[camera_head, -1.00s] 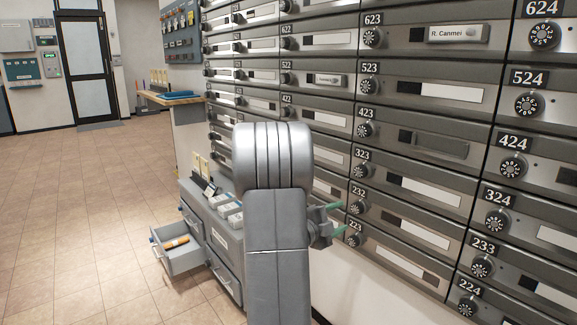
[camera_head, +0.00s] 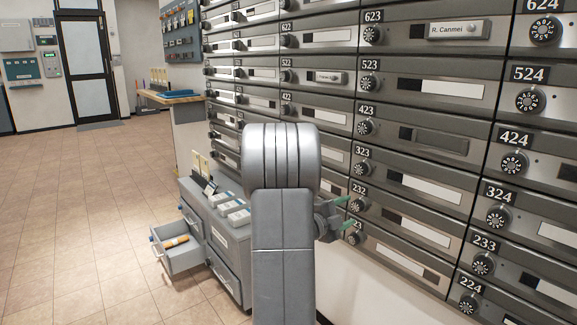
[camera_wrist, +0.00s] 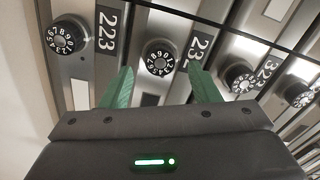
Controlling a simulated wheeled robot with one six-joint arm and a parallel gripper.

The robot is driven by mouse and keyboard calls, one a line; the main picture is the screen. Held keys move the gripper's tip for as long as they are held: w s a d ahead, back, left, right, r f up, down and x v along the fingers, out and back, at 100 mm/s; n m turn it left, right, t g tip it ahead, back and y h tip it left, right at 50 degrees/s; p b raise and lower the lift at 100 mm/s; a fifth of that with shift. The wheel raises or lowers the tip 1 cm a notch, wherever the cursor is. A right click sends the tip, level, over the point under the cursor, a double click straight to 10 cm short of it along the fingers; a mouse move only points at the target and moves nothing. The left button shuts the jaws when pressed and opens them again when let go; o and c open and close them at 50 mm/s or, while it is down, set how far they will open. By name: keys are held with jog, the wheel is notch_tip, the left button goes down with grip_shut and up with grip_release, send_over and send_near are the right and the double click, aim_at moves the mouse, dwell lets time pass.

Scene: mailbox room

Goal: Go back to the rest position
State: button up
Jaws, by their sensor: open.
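My gripper (camera_head: 346,214) is beside the wall of mailboxes, close to the dials of boxes 232 and 223, with my arm hiding part of it in the head view. In the wrist view my gripper (camera_wrist: 161,88) has its two green fingers spread apart with nothing between them. The dial of box 232 (camera_wrist: 160,58) shows beyond the gap between the fingers. The dial of box 223 (camera_wrist: 68,38) is at the upper left. I cannot tell how far the fingertips are from the mailbox fronts.
A grey cabinet (camera_head: 238,236) stands left of my arm with an open drawer (camera_head: 172,258) holding an orange item (camera_head: 176,241). A wooden counter (camera_head: 170,97) is behind it. The tiled floor (camera_head: 80,200) on the left is clear to the door (camera_head: 88,70).

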aim_at(355, 207)
jog(key=x, duration=0.3)
jog(key=shift+d, duration=0.1)
jog(key=shift+r+n+p, duration=0.25)
jog(key=shift+n+p, duration=0.85)
jog(key=shift+p, duration=0.05)
jog(key=n+p, duration=0.4)
jog(key=shift+n, duration=0.3)
jog(key=n+p, duration=0.6)
jog(key=n, duration=0.1)
jog(key=shift+p, duration=0.4)
jog(key=v, duration=0.6)
jog(key=shift+s+a+f, duration=0.25)
jog(key=shift+a+f, duration=0.05)
